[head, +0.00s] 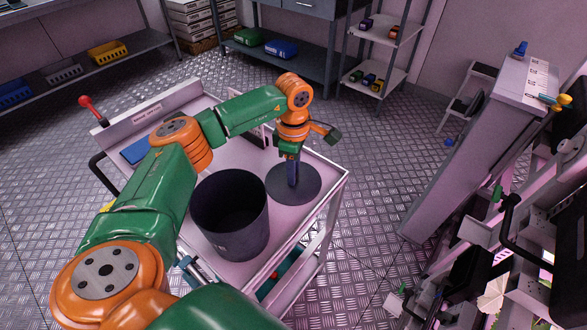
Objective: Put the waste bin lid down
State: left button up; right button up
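The waste bin lid (309,188) is a flat dark grey disc at the right end of the pale cart top, just right of the bin. It lies level, on the top or barely above it; I cannot tell which. My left gripper (292,178) points straight down at the lid's middle. Its dark fingers look close together there and seem shut on the lid's grip, which they hide. The waste bin (238,228) is a dark round bin. It stands upright and uncovered on the cart, partly behind my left arm. My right gripper is not in view.
The cart (333,177) has a raised back panel, and its right edge runs close to the lid. A grey cabinet (458,165) and a cluttered rack stand to the right. Shelves with trays line the back. The metal floor between cart and cabinet is mostly clear.

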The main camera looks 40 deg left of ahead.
pick_arm(q)
jog(key=o, duration=0.3)
jog(key=shift+r, duration=0.25)
notch_tip(320, 180, up, 12)
dwell(0.4)
